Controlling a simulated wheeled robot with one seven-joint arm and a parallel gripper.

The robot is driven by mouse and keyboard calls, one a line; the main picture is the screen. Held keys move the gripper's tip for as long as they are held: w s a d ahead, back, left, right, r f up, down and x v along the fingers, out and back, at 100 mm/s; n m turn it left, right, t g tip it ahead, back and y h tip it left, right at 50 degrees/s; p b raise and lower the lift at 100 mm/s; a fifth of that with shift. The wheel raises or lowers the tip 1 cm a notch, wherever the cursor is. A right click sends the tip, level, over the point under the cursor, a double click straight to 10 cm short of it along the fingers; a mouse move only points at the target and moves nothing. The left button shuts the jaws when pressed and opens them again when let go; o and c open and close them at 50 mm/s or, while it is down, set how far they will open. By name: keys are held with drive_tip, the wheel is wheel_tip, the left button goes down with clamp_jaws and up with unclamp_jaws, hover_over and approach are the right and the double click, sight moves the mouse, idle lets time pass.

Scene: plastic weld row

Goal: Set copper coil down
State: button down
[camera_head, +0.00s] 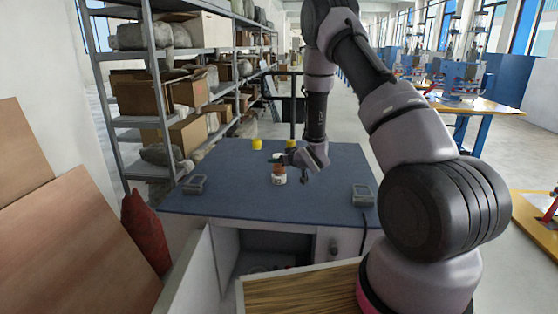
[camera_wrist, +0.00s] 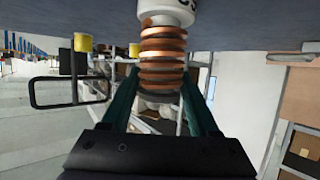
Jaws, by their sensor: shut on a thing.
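The copper coil (camera_wrist: 163,57) is a stack of reddish-brown rings, held between the two teal fingers of my gripper (camera_wrist: 161,82). The wrist view shows the tabletop along its upper edge, so it looks inverted. A white round piece with dark marking (camera_wrist: 167,11) lines up with the far end of the coil. In the head view the coil (camera_head: 278,169) appears just above this white piece (camera_head: 279,180) on the blue-grey table (camera_head: 240,200). I cannot tell whether the two are joined or only touching. My gripper (camera_head: 277,159) is small and partly hidden by the wrist there.
Two yellow cylinders (camera_head: 256,144) (camera_head: 291,143) stand near the table's back edge. Grey devices sit at the left (camera_head: 194,185) and right (camera_head: 362,194). Bare tabletop surrounds the coil. Loaded shelves (camera_head: 165,90) stand behind left.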

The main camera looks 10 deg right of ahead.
drive_tip(key=shift+c, duration=0.7)
unclamp_jaws()
